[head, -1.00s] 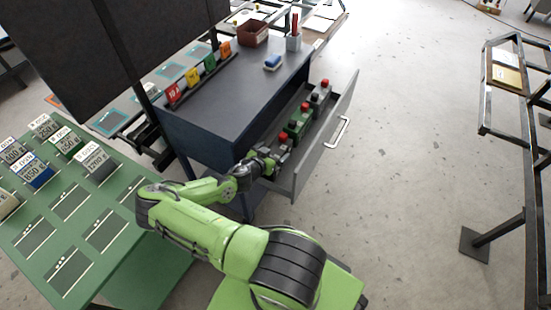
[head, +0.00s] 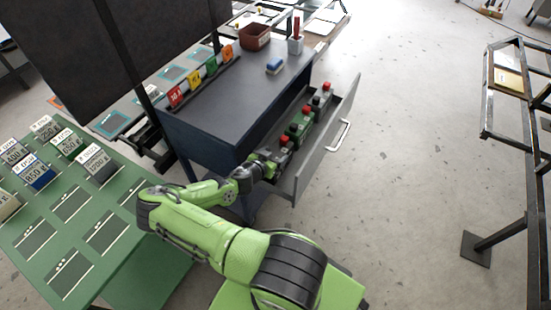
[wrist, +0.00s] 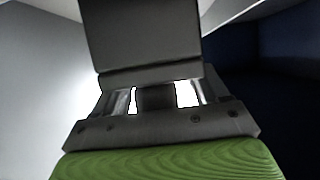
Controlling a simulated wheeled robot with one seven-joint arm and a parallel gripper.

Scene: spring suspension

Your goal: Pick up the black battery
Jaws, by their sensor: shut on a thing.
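My gripper (head: 272,158) is at the near end of the open drawer, among the batteries. In the wrist view it is shut on a dark, blocky thing, the black battery (wrist: 140,38), which fills the upper middle of that view. In the head view the battery is largely covered by my gripper and is hard to make out. I cannot tell whether it is clear of the drawer floor.
Several other batteries with red and black caps, one green (head: 301,122), stand in a row along the drawer (head: 322,142). A dark cabinet (head: 215,110) holds the drawer. A green table (head: 85,215) with labelled blocks stands at left.

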